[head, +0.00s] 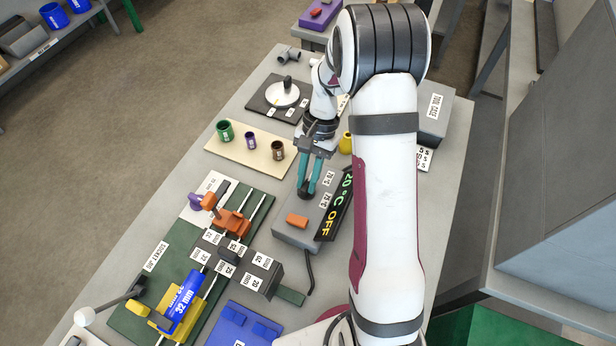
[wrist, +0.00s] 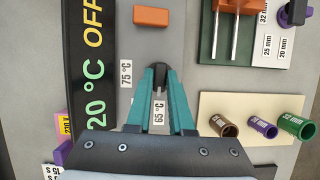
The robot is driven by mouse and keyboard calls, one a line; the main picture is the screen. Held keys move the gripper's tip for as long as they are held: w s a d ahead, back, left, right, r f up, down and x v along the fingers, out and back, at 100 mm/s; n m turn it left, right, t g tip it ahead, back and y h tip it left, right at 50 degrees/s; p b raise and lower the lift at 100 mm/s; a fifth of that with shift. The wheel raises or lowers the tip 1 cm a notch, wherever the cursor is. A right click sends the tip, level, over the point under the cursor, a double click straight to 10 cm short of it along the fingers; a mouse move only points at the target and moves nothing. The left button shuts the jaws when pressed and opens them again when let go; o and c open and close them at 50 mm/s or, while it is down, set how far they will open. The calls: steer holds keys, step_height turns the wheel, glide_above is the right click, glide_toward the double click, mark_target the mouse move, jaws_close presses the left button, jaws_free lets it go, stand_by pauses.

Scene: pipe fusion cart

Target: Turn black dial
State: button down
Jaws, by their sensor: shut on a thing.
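The control box (head: 300,236) lies on the cart with a black display panel (head: 336,205) along its right side reading "20 °C OFF". My gripper (head: 305,190) has teal fingers pointing down onto the top of the box. An orange switch (head: 297,220) sits on the same box, apart from the fingers.
A beige board with several coloured sockets (head: 249,155) lies left of my gripper. A green fusion jig (head: 196,263) and a grey heater block (head: 247,265) are nearer the front left. A grey tool case (head: 434,122) stands behind my arm at the right.

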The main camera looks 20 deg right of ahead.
steer(key=shift+n, duration=0.4)
steer(key=c, duration=0.8)
jaws_free()
steer(key=v, duration=1.5)
steer(key=shift+w+r, duration=0.25)
steer(key=shift+r, duration=0.1)
